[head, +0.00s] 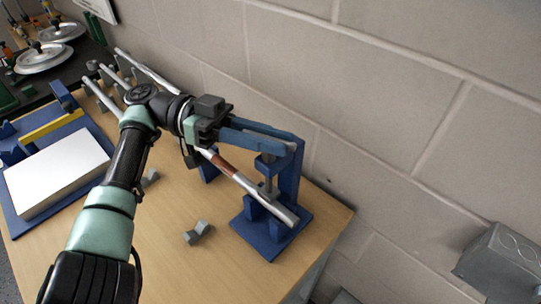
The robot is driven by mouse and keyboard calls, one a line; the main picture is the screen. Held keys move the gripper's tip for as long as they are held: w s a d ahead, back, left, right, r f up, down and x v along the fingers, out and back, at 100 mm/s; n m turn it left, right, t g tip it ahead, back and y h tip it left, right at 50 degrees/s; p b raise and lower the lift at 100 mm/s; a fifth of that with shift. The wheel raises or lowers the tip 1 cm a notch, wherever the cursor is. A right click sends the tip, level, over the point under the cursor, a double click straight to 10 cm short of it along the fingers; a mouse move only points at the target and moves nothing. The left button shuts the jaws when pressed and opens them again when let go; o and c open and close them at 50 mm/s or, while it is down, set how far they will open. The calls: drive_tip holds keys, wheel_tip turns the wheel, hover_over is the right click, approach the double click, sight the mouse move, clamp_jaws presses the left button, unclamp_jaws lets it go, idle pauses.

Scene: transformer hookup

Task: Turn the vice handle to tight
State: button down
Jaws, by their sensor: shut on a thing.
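The blue vice (289,187) stands at the right end of the wooden table, upright on a flat blue base. A silver rod (254,188) with a brown band lies slanted through the vice, under its grey vertical screw (270,182). My gripper (287,147) reaches in from the left, its long blue fingers level across the top of the vice. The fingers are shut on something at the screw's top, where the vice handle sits. The handle itself is mostly hidden by the fingers.
A small grey block (198,232) lies on the table (165,265) left of the vice. A white block (58,172) sits in a blue fixture at left. More metal rods (145,67) lie behind my arm. The brick wall (400,90) is close behind the vice.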

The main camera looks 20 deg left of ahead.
drive_tip(key=shift+s+d+f+m+g+b, duration=0.1)
drive_tip(key=shift+s+f+m+g+b, duration=0.1)
drive_tip(key=shift+m+g+b, duration=0.4)
drive_tip(key=c, duration=0.9)
unclamp_jaws()
drive_tip(key=shift+r, duration=0.1)
drive_tip(key=shift+o, duration=0.2)
drive_tip(key=shift+r, duration=0.1)
wheel_tip(320, 180, up, 10)
